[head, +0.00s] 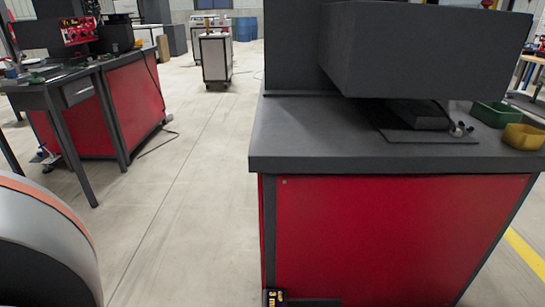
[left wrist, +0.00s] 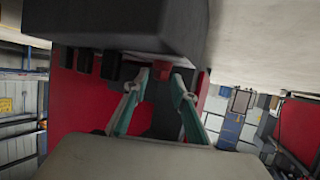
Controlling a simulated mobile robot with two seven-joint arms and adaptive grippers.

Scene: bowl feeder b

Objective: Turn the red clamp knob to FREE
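I cannot make out the red clamp knob for certain in either view. In the left wrist view my left gripper (left wrist: 160,80) has its two teal fingers apart. A small dark red shape (left wrist: 162,69) shows between and beyond the fingertips, against dark parts. I cannot tell whether it is the knob, or whether the fingers touch it. No FREE marking is readable. Neither gripper shows in the head view.
A workbench (head: 300,155) with a dark top and red front carries a large dark grey housing (head: 425,55). A green bin (head: 490,114) and a yellow bin (head: 523,137) stand at its right. Another bench (head: 135,95) is at left; open floor (head: 190,170) lies between.

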